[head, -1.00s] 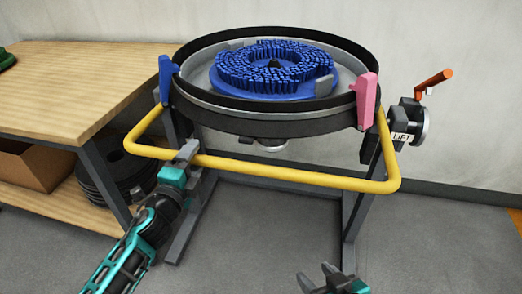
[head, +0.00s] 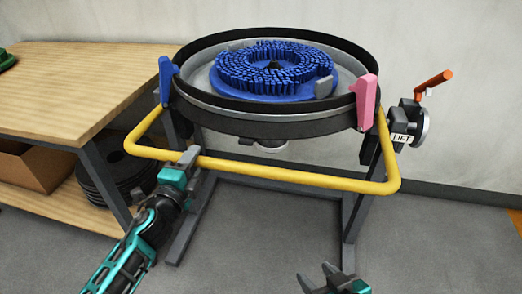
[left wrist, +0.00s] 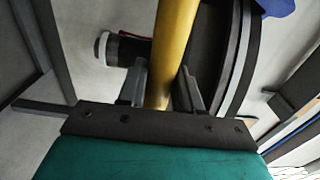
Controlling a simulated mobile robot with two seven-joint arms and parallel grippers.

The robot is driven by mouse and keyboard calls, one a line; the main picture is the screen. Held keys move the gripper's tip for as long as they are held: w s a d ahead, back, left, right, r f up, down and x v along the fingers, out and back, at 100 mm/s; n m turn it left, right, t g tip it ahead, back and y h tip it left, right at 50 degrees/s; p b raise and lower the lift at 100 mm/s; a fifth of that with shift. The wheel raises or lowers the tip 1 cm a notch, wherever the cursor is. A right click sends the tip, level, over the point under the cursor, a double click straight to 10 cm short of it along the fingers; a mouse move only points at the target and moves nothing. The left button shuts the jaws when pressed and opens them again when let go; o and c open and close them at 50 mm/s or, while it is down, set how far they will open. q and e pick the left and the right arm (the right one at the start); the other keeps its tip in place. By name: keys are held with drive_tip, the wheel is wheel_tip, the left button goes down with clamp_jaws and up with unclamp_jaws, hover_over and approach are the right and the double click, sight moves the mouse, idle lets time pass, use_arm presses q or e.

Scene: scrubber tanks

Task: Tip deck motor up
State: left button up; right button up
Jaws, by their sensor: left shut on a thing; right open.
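The scrubber deck (head: 225,112) is a round black-rimmed pan on a grey stand, lying nearly level with a blue brush (head: 295,88) facing up. Its motor (head: 268,146) shows partly below the pan. A yellow bar (head: 290,176) runs across the front of the stand. My left gripper (head: 188,157) is shut on the left part of this bar; the left wrist view shows the bar (left wrist: 174,45) between the fingers (left wrist: 168,88). My right gripper (head: 320,277) is open and empty, low in front of the stand.
A blue latch (head: 166,80) and a pink latch (head: 366,100) sit at the pan's sides. A unit marked LIFT (head: 402,138) with an orange handle (head: 433,83) is at right. A wooden bench (head: 70,85) stands close at left. Floor at front right is clear.

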sight(195, 94)
use_arm(q)
drive_tip(key=r+p, duration=0.2)
drive_tip(key=w+r+p, duration=0.1)
drive_tip(key=r+p, duration=0.1)
drive_tip(key=r, duration=0.1)
drive_tip(key=r+p, duration=0.2)
drive_tip(key=shift+w+d+r, duration=0.2)
drive_tip(key=shift+w+r, duration=0.05)
drive_tip(key=shift+r, duration=0.05)
drive_tip(key=shift+w+r, duration=0.1)
drive_tip(key=shift+f, duration=0.2)
drive_tip(key=w+r+p, duration=0.1)
drive_tip(key=r, duration=0.1)
drive_tip(key=r+p, duration=0.2)
drive_tip(key=w+d+r+p, duration=0.1)
drive_tip(key=r+p, duration=0.1)
drive_tip(key=shift+w+r, duration=0.25)
drive_tip(key=shift+w, duration=0.2)
drive_tip(key=shift+p, duration=0.3)
